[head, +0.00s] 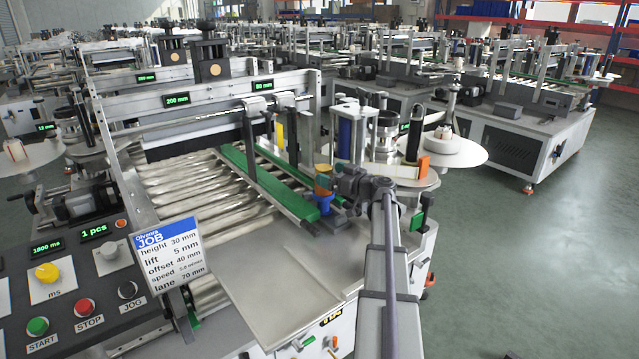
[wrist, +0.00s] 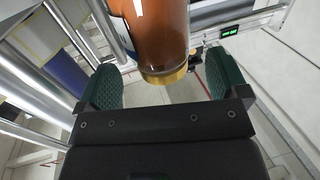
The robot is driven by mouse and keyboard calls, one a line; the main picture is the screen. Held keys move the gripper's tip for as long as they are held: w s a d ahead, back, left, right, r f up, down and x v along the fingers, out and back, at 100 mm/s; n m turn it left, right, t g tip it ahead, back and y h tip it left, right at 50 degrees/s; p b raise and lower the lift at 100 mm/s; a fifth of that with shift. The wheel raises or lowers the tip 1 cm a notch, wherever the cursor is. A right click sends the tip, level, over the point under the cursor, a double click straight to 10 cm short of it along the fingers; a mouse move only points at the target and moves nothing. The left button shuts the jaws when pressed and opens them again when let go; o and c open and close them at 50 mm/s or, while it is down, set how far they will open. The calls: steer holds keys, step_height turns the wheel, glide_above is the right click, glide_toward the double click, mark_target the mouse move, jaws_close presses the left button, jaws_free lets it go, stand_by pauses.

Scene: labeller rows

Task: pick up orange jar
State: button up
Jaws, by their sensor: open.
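The orange jar (head: 323,183) stands on the machine in the head view, at the end of the green-edged lane, with something blue at its lower part. In the wrist view the orange jar (wrist: 160,32) has a gold-coloured end and a partly seen white and blue label; its far end is cut off by the frame's top edge. My gripper (wrist: 163,68) is open, with one green-padded finger on each side of the jar and gaps showing between. In the head view my gripper (head: 338,195) is beside the jar, on its right, its fingers partly hidden.
A green lane guide (head: 268,183) runs up to the jar from the left. A blue roller (head: 345,138) and metal posts stand close behind it. A job card (head: 170,255) and control buttons are at lower left. The flat metal plate (head: 285,285) in front is bare.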

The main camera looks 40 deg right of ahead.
steer(key=x, duration=0.3)
steer(key=shift+w+a+r, duration=0.1)
steer(key=shift+w+a, duration=0.1)
steer(key=shift+d, duration=0.1)
steer(key=c, duration=1.2)
step_height(320, 180, up, 10)
steer(key=p, duration=1)
steer(key=shift+r, duration=0.15)
steer(key=shift+f, duration=0.2)
